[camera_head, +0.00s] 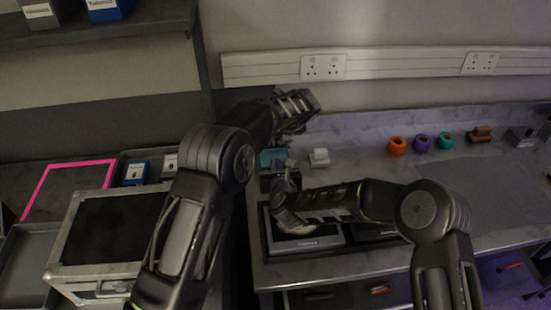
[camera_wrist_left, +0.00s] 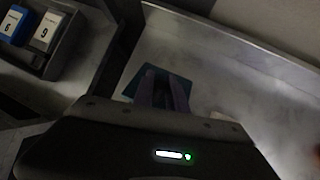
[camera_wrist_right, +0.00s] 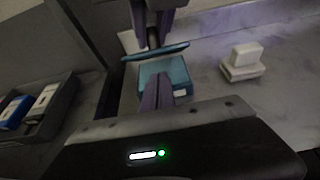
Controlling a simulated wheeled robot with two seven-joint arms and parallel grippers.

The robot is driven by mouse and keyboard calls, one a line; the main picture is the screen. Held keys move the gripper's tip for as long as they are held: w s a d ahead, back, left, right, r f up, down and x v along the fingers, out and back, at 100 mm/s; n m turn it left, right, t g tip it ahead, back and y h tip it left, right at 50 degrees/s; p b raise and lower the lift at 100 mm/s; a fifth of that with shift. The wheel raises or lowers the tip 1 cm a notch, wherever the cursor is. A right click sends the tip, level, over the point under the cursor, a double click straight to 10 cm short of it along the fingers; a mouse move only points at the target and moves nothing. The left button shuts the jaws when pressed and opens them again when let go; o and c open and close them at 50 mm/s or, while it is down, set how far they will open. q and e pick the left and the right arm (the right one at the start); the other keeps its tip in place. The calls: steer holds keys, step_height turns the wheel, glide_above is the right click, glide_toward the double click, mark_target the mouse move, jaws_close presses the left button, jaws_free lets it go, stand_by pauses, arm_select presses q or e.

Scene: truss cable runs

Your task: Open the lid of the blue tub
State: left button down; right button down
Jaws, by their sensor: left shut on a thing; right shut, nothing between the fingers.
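The blue tub (camera_wrist_right: 170,72) is a small teal box on the grey worktop in the right wrist view. Its thin teal lid (camera_wrist_right: 168,51) is raised above it, slightly tilted. A gap shows between lid and tub; I cannot tell whether they touch at the back. My left gripper (camera_wrist_right: 153,36) is shut on the lid's grey knob from above. In the left wrist view the lid (camera_wrist_left: 178,91) lies beneath its purple fingers. My right gripper (camera_wrist_right: 163,88) is shut and empty, close in front of the tub; contact is unclear. In the head view the arms partly hide the tub.
A white block (camera_head: 319,157) stands right of the tub. Orange (camera_head: 397,146), purple (camera_head: 421,143) and green (camera_head: 445,139) rings sit farther right. A labelled tray (camera_head: 306,244) lies at the front. A metal-edged case (camera_head: 105,230) stands left. The wall is close behind.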

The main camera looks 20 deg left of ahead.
mark_target(276, 149)
arm_select(q)
steer(key=shift+f, duration=0.1)
arm_select(e)
steer(key=shift+w+a+r, duration=0.2)
steer(key=shift+w+r, duration=0.3)
steer(key=shift+r, duration=0.3)
steer(key=shift+r, duration=0.1)
arm_select(q)
steer(key=shift+s+d, duration=0.1)
steer(key=shift+d, duration=0.05)
arm_select(e)
steer(key=shift+w+a+r, duration=0.1)
steer(key=shift+w+r, duration=0.45)
steer(key=shift+r, duration=0.3)
arm_select(q)
steer(key=c, duration=1.6)
jaws_free()
steer(key=shift+f, duration=0.15)
arm_select(e)
steer(key=shift+a, duration=0.1)
arm_select(q)
steer(key=shift+o, duration=1.3)
arm_select(e)
steer(key=shift+s+f, duration=0.2)
steer(key=shift+f, duration=0.05)
arm_select(q)
steer(key=v, duration=1.2)
steer(key=shift+w+r, duration=0.2)
steer(key=shift+r, duration=0.1)
